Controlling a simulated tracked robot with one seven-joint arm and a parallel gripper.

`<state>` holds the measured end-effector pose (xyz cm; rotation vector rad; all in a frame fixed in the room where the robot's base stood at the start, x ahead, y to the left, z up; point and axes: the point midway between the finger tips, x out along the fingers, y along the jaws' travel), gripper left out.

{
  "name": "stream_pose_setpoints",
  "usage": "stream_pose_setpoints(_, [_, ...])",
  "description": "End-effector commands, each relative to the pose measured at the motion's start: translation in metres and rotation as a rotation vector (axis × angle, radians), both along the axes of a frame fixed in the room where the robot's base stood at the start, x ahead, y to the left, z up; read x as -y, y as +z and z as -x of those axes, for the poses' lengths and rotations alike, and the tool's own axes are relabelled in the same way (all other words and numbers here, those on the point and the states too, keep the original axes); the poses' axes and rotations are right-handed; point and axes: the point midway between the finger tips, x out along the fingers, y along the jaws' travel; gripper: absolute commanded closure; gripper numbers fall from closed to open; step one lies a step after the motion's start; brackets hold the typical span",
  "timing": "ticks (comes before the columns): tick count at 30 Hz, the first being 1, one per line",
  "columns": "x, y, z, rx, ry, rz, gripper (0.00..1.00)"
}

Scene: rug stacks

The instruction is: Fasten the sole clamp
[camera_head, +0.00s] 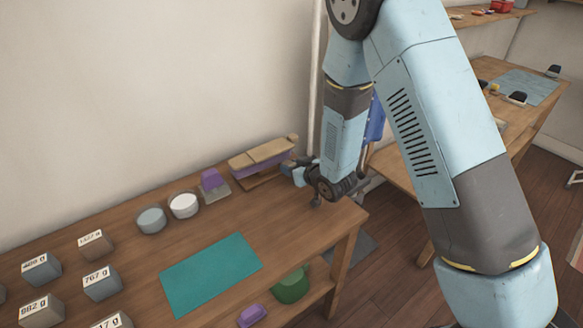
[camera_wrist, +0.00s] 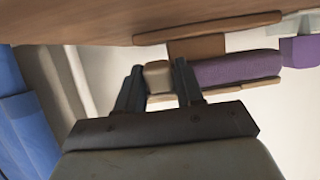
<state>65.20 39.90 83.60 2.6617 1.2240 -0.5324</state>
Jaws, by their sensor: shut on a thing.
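The sole clamp is a wooden frame (camera_head: 262,153) at the far back edge of the workbench, near its right end. A purple piece lies between its upper and lower boards; the wrist view shows this purple piece (camera_wrist: 235,68) and the wooden base board (camera_wrist: 207,28), with the picture turned so that the bench is at the top. My gripper (camera_wrist: 160,80) is at the clamp's right end. Its two dark fingers are shut on a small tan block (camera_wrist: 158,77) at the end of the clamp. My fingers hide part of the clamp's end in the wrist view.
A purple block on a grey base (camera_head: 213,182) and two round bowls (camera_head: 168,212) stand left of the clamp. A teal mat (camera_head: 210,273) and several weight blocks (camera_head: 102,283) lie on the bench (camera_head: 290,228). The bench front right is clear.

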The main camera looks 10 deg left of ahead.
Motion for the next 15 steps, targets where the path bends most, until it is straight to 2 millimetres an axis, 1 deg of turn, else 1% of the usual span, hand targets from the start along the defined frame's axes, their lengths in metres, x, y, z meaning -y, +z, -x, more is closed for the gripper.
stream_pose_setpoints(8, [0.0021, 0.0034, -0.0013, -0.023, -0.001, 0.026, 0.94])
stream_pose_setpoints(15, [0.0024, 0.0093, -0.0029, -0.099, -0.003, 0.116, 0.94])
